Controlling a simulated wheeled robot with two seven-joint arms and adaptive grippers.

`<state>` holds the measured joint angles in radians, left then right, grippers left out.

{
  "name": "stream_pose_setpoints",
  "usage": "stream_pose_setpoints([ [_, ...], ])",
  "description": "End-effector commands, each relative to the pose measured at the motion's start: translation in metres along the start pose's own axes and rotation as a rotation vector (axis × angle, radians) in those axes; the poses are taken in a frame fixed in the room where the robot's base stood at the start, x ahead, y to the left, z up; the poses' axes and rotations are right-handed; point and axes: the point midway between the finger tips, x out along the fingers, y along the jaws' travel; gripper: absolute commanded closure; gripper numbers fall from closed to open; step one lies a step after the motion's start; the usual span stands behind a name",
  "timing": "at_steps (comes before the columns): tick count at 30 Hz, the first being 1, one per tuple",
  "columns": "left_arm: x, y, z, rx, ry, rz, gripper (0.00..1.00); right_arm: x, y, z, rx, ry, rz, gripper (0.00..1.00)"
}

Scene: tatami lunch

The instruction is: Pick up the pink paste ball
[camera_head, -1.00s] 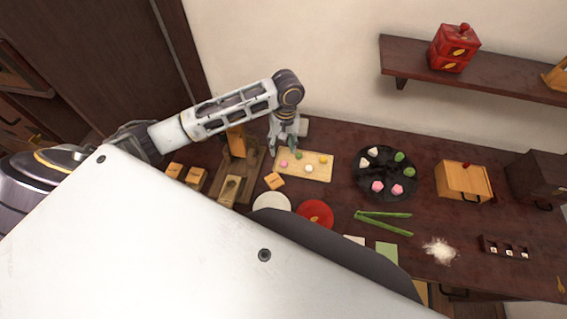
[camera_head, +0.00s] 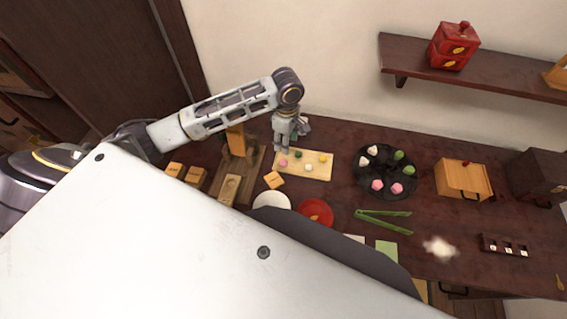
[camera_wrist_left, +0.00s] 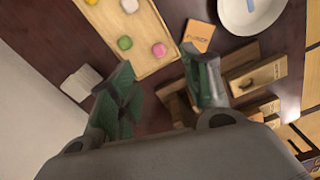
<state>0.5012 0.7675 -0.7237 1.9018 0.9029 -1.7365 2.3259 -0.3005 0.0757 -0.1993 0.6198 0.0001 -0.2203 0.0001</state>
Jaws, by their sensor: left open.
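The pink paste ball (camera_head: 283,162) rests near the left edge of a light wooden tray (camera_head: 318,177), beside green, white and yellow balls. In the left wrist view the pink ball (camera_wrist_left: 159,49) lies beyond the fingertips, with the green ball (camera_wrist_left: 124,42) to its left. My left gripper (camera_head: 281,146) points down just behind the tray's left end. In the left wrist view this gripper (camera_wrist_left: 160,82) is open and empty, its two green-grey fingers apart. It does not touch the pink ball. My right gripper is not in view.
A small orange-tan block (camera_head: 274,180) lies by the tray's left edge. A wooden stand (camera_head: 239,160) is to the left. A black round plate (camera_head: 385,189) with sweets is to the right. A white plate (camera_wrist_left: 254,12) and the wall (camera_wrist_left: 25,115) flank the left wrist view.

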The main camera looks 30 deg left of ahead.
Motion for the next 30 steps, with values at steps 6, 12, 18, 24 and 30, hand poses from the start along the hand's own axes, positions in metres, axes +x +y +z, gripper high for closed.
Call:
stream_pose_setpoints([
  [6,0.000,0.000,0.000,-0.113,-0.001,0.000,0.52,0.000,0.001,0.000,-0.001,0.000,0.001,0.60],
  [12,0.000,0.000,0.000,-0.135,-0.001,0.000,0.52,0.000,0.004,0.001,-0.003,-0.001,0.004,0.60],
  [18,0.000,0.000,0.000,-0.133,-0.001,0.000,0.52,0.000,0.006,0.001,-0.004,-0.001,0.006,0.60],
  [24,0.007,0.000,0.000,-0.133,0.000,-0.001,0.52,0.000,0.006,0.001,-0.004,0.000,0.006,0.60],
  [30,0.029,0.000,0.000,-0.133,0.001,-0.001,0.52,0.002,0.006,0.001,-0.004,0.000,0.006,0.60],
])
